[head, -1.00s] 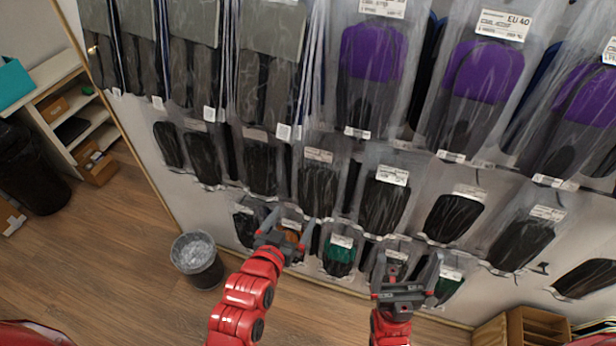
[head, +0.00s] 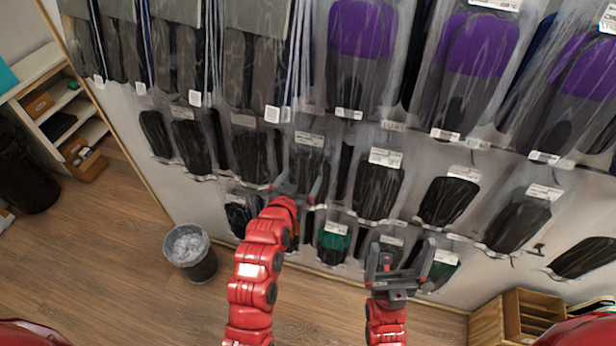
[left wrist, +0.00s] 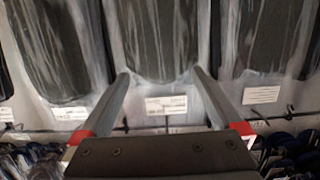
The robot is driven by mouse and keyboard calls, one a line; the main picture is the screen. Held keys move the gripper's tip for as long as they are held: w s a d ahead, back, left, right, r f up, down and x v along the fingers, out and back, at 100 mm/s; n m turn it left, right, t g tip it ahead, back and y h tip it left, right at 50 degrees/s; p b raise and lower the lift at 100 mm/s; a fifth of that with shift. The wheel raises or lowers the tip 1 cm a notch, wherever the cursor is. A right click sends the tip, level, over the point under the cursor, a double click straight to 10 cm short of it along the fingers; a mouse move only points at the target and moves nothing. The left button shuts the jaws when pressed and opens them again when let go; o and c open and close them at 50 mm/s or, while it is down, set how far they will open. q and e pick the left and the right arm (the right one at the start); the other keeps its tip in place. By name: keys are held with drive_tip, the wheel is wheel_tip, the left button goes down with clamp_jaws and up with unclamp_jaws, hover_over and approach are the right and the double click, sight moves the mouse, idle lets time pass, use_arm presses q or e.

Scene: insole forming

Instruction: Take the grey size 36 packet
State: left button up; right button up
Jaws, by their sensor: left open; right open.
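Dark grey packets in clear bags hang on the wall in the head view. One dark packet (head: 309,163) is just behind my left gripper (head: 298,188), which is open. In the left wrist view, a dark grey packet (left wrist: 155,40) hangs ahead, with a white label (left wrist: 166,105) at its lower edge between the two open fingers (left wrist: 160,76). The label is too blurred to read, so I cannot tell its size. Contact with the bag cannot be told. My right gripper (head: 400,255) is open and empty, lower right, in front of the bottom row.
Purple-topped packets (head: 474,45) hang in the upper row. Neighbouring dark packets (head: 378,190) hang close on both sides. A green packet (head: 333,243) hangs in the bottom row. A waste bin (head: 190,252) stands on the floor at left; a wooden organiser (head: 497,317) is lower right.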

sight(307, 166)
use_arm(q)
drive_tip(key=p+x, duration=0.3)
drive_tip(key=x, duration=0.1)
drive_tip(key=shift+w+a+r, duration=0.1)
drive_tip(key=shift+w+r, duration=0.05)
drive_tip(key=shift+r, duration=0.15)
drive_tip(key=shift+w+f, duration=0.25)
drive_tip(key=shift+w, duration=0.2)
clamp_jaws()
